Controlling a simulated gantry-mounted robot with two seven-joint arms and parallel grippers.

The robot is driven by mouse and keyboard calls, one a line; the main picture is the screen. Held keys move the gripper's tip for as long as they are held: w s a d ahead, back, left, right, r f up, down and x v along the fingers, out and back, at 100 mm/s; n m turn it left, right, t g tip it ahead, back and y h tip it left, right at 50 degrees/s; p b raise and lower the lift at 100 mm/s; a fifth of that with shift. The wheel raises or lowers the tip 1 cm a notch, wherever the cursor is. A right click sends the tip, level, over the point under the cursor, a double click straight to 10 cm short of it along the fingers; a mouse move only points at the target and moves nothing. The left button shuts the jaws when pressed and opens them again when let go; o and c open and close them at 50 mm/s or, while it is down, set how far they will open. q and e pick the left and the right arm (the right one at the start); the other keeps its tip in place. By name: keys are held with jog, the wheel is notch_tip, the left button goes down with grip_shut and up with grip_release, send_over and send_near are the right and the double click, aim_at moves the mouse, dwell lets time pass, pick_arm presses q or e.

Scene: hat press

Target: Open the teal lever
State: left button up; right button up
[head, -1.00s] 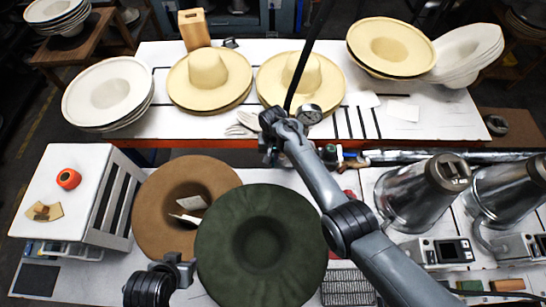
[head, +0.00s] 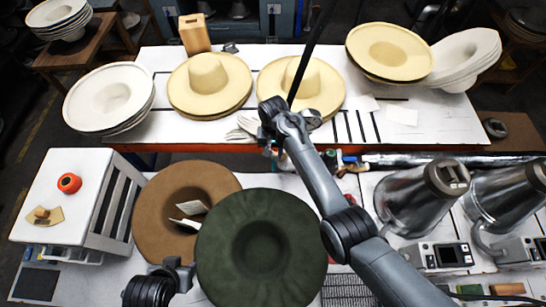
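A cluster of small coloured handles sits at the left end of a metal pipe, right of my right gripper. A blue-green piece (head: 349,159) there may be the teal lever, but it is too small to tell for sure. My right gripper (head: 274,152) points down at the gap between the two tables, left of the cluster and apart from it. Its fingers are small and partly hidden by my wrist. My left gripper (head: 180,272) is at the bottom, by the brown hat's front edge, and its fingers are not clear.
A brown hat (head: 160,225) and a dark green hat (head: 225,260) lie in front. Pale hats (head: 208,83) stand on the back white table (head: 440,125). A round gauge is mostly hidden behind my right wrist. Metal steamers (head: 408,200) stand at right.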

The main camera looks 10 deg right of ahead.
jog(key=r, duration=0.5)
jog(key=shift+w+r, duration=0.1)
jog(key=shift+w, duration=0.15)
